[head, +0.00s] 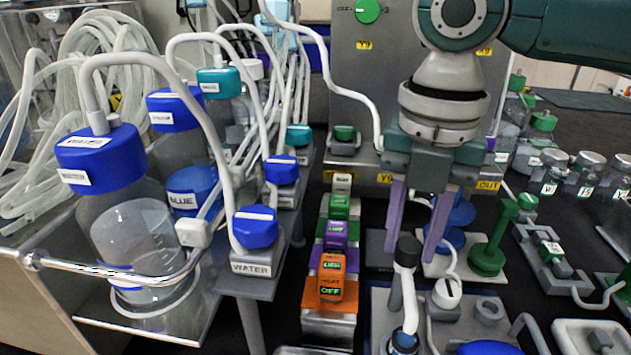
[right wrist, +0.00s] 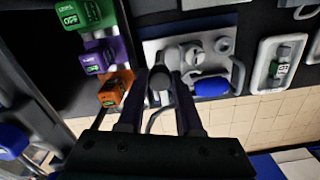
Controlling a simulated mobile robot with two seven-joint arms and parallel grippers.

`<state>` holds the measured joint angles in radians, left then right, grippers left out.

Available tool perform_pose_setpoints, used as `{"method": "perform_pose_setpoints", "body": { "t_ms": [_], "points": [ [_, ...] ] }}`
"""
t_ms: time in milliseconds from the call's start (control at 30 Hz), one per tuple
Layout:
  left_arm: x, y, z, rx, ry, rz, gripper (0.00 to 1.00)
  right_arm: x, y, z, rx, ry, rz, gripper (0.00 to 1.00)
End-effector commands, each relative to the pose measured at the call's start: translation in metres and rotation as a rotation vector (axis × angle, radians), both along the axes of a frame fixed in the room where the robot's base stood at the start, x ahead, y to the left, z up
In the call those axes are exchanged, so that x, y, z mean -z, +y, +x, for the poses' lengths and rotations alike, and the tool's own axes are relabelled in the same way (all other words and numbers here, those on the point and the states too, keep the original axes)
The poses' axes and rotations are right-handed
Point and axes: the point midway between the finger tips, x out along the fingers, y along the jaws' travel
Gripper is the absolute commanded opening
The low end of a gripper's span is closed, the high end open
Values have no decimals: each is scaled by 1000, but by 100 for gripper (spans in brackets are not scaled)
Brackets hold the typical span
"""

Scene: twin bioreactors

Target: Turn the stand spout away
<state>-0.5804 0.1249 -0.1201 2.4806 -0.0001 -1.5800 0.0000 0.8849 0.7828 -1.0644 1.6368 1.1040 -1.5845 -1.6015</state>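A pale upright spout with a black tip (head: 407,251) rises from a grey stand (head: 382,306) at the lower middle right of the head view. My right gripper (head: 411,256) points down with its two purple fingers apart, one on each side of the black tip. In the right wrist view the dark, rounded spout end (right wrist: 160,82) shows between the fingers of the right gripper (right wrist: 159,76). I see some room between the fingers; contact with the spout cannot be told. My left gripper is not in view.
A row of coloured switch blocks (head: 333,262) stands left of the spout. A green stand (head: 487,258) stands to the right. A white capped piece (head: 447,292) and a blue part (head: 485,348) are close by. Blue-capped bottles (head: 100,155) with tubing fill the left.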

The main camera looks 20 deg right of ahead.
Motion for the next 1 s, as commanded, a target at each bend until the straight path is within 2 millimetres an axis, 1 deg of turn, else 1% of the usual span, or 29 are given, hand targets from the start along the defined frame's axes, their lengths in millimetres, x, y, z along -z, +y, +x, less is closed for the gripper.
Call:
{"method": "perform_pose_setpoints", "body": {
  "t_ms": [33,267,1000],
  "points": [
    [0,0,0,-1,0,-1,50,0,0,0,0,1,-1,27],
    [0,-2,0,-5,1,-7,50,0,0,0,0,1,-1,1],
    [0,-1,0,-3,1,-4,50,0,0,0,0,2,-1,0]
  ]
}}
